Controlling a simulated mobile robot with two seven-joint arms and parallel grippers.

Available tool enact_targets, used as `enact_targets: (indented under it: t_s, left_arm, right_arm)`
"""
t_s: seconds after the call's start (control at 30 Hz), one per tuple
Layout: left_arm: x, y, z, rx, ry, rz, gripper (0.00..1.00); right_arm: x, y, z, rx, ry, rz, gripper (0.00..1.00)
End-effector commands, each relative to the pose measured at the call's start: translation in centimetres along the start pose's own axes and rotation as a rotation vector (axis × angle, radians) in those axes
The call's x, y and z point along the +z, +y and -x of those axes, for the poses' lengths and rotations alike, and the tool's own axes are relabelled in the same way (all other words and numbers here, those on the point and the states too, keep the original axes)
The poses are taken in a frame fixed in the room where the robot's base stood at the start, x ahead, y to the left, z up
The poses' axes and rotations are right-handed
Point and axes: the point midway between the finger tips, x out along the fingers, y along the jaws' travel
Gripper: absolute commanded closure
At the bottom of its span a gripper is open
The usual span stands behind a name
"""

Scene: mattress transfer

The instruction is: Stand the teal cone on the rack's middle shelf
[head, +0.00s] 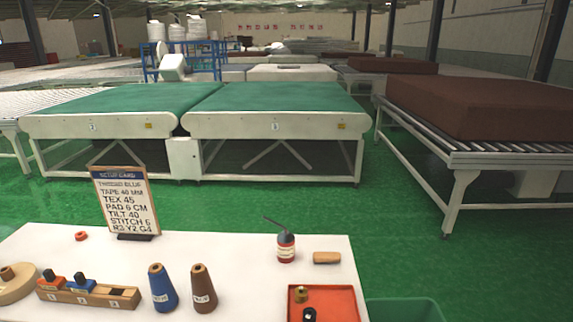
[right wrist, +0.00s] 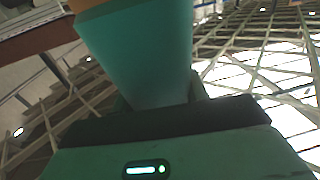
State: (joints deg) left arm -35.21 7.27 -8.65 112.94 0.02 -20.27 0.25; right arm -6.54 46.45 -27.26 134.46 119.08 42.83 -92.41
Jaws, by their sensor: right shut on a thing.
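The teal cone (right wrist: 140,55) fills the upper middle of the right wrist view. It looks narrower toward my right gripper (right wrist: 150,106), which is shut on it; the cone hides most of the fingers. Neither gripper shows in the head view, and the teal cone does not show there either. No rack with a clear middle shelf is in view. A blue frame (head: 219,62) with white containers on it stands far back in the head view; I cannot tell whether it is the rack.
A white table (head: 215,250) in front holds a blue cone (head: 162,288), a brown cone (head: 203,289), a wooden block holder (head: 125,294), a sign card (head: 126,200), an oil can (head: 286,247) and a red tray (head: 345,297). Green floor lies open beyond it, before the conveyors (head: 275,123).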

Motion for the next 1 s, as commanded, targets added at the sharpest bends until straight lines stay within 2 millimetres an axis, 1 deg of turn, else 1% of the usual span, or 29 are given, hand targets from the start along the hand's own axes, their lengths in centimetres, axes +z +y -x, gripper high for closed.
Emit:
enact_targets:
  t_s: [0.1,0.33,0.5,0.83,0.87,1.0]
  left_arm:
    - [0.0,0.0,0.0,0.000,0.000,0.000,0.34]
    - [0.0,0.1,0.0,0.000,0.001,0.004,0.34]
    - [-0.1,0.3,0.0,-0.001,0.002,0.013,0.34]
    - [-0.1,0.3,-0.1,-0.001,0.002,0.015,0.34]
    - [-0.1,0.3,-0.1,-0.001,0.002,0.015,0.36]
    - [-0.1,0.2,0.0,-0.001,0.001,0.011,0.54]
  right_arm:
    - [-0.1,-1.4,-0.2,0.028,0.001,-0.009,0.86]
    - [-0.5,-3.4,-0.4,0.068,0.001,-0.004,0.86]
    - [-0.6,-3.8,-0.5,0.078,0.001,0.000,0.86]
    - [-0.6,-3.8,-0.5,0.077,0.001,0.001,0.86]
    - [-0.6,-3.8,-0.5,0.077,0.001,0.001,0.86]
    - [-0.6,-3.8,-0.5,0.077,0.001,0.001,0.86]
